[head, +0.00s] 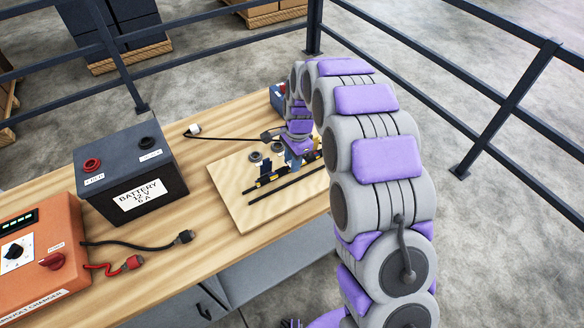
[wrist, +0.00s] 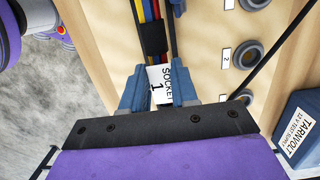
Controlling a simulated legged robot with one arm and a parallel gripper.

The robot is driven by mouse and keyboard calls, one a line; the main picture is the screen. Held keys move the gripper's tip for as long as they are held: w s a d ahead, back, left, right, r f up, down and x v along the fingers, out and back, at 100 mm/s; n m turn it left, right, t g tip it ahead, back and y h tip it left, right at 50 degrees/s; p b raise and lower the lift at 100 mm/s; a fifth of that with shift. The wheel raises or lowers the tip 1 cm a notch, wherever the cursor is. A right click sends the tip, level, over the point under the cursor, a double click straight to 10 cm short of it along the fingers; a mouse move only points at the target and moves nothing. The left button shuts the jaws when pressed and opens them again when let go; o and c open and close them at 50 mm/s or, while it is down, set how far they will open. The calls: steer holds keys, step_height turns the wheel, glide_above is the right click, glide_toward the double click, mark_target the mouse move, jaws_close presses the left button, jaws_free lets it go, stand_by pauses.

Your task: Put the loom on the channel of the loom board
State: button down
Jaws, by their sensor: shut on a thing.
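The loom (wrist: 151,38) is a bundle of red, blue and yellow wires with black wrap. In the wrist view my gripper (wrist: 160,74) has blue fingers shut on its end, by a white label reading SOCKET 1. The loom board (head: 234,198) is a pale wooden panel on the bench. In the head view the loom (head: 272,178) stretches low over it, beside a plain dark strip (head: 290,186), possibly the channel. I cannot tell whether the loom is inside the channel. My arm partly hides the board's right side; a blue piece stands by the loom's left part.
Round sockets (wrist: 250,54) with number labels sit on the board. A blue Tarnvolt test supply (wrist: 302,132) stands beyond it. A black battery (head: 130,175), an orange charger (head: 42,250) and loose cable ends (head: 185,237) occupy the bench's left. Dark railings (head: 505,110) surround the place.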

step_height(320, 180, down, 4)
steer(key=shift+r+b, duration=0.15)
steer(key=shift+b, duration=0.4)
steer(key=shift+a+r, duration=0.1)
steer(key=shift+a, duration=0.05)
steer(key=c, duration=0.9)
jaws_free()
steer(key=shift+o, duration=0.2)
steer(key=r+p, duration=0.1)
steer(key=r, duration=0.2)
steer(key=d+r+p, duration=0.1)
steer(key=r, duration=0.3)
steer(key=r+p, duration=0.1)
steer(key=r, duration=0.3)
steer(key=shift+w+d, duration=0.15)
steer(key=shift+w, duration=0.25)
steer(key=shift+r, duration=0.5)
